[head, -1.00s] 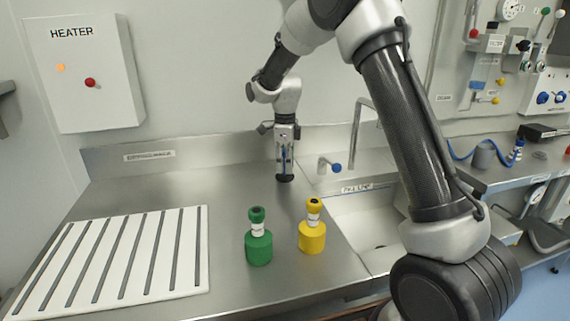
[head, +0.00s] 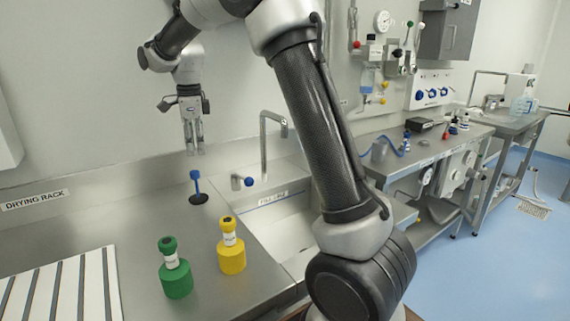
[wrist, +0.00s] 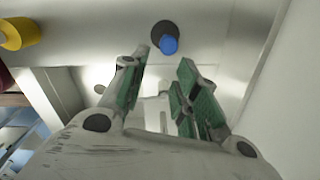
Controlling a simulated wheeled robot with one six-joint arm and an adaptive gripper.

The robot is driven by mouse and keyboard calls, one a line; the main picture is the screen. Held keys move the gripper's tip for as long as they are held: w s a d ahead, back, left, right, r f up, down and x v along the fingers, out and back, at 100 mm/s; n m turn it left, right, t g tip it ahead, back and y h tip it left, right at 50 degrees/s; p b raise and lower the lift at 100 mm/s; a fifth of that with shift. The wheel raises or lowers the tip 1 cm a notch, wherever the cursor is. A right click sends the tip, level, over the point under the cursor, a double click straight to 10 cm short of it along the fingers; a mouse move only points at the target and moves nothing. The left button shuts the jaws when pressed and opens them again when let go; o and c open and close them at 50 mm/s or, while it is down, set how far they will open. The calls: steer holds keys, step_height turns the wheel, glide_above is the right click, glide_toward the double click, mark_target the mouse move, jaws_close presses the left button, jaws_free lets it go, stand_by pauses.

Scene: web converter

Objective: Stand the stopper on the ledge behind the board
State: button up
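The stopper, a blue handle (head: 196,183) on a round black base (head: 199,198), stands upright on the steel counter near the back wall, left of the sink. It also shows from above in the wrist view (wrist: 169,45). My gripper (head: 194,152) is above the stopper, pointing down, open and empty. In the wrist view its green-padded fingers (wrist: 163,80) are apart, with the stopper beyond them. The white grooved board (head: 65,290) lies at lower left, partly cut off. The steel counter strip behind it (head: 90,228) is bare where visible.
A green bottle (head: 175,270) and a yellow bottle (head: 231,248) stand in front of the stopper. A tap (head: 265,150) and a blue-knobbed valve (head: 242,182) are to its right, by the sink (head: 285,215). A "DRYING RACK" label (head: 35,199) is on the back upstand.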

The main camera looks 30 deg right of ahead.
steer(key=s+d+r+n+t, duration=0.1)
steer(key=s+d+r+n, duration=0.35)
steer(key=s, duration=0.45)
steer(key=s+d+r+n+t, duration=0.1)
steer(key=s+d+r+n, duration=0.2)
steer(key=s+d+n, duration=0.45)
steer(key=s+d+f+n+t, duration=0.1)
steer(key=s+n, duration=0.3)
steer(key=s, duration=0.5)
steer(key=s+f+n+t, duration=0.1)
steer(key=s+f+n, duration=0.3)
steer(key=s, duration=0.6)
steer(key=shift+d+n, duration=0.4)
steer(key=shift+n, duration=0.2)
